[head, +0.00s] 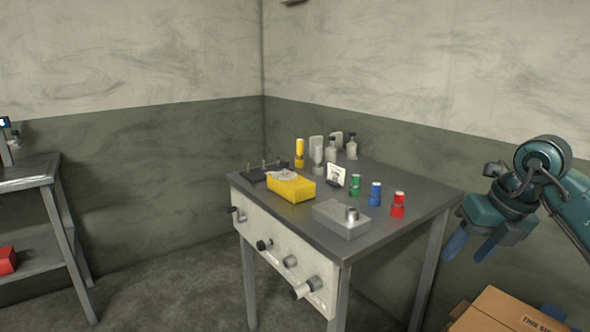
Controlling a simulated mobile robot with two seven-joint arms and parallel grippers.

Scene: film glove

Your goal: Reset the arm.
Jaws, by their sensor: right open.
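My right gripper (470,243) is at the right side of the head view, with its arm coming in from the right edge. Its two blue fingers point down and left and are apart, with nothing between them. It appears beside the right edge of the table (395,241), above a cardboard box. My left gripper is not in view.
The table carries a yellow box (291,187), a grey metal block (341,219), green (355,186), blue (375,194) and red (398,205) containers, and several bottles. Knobs stick out of its front. A cardboard box (500,312) sits lower right. A shelf (35,172) stands left.

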